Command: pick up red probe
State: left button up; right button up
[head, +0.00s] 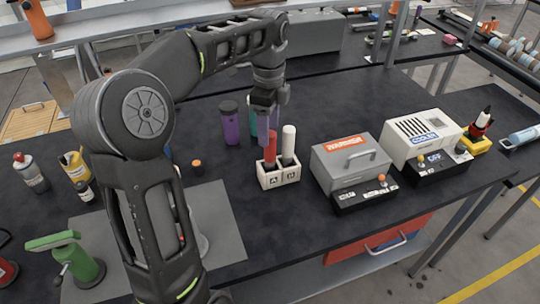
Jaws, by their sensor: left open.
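The red probe (270,146) stands upright in the left slot, marked A, of a small white holder (266,182). A white probe (289,141) stands beside it in the slot marked B. My left arm reaches in from the left, and my left gripper (267,112) points down just above the red probe's top. The gripper is open; its fingers are small and dark, and I cannot tell whether they are around the probe's tip. My right gripper is not in view.
A grey warmer box (338,160) and a white cooler box (405,140) stand right of the holder. Purple (230,124) and teal bottles stand behind it. A small orange-capped item (197,166) is to the left. The black table in front of the holder is clear.

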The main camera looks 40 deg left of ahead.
aim_at(270, 157)
pick_arm(q)
jog(key=shift+w+f+p, duration=0.15)
jog(key=shift+f+p, duration=0.25)
jog(key=shift+f, duration=2.2)
jog(key=shift+c, duration=0.2)
grip_shut()
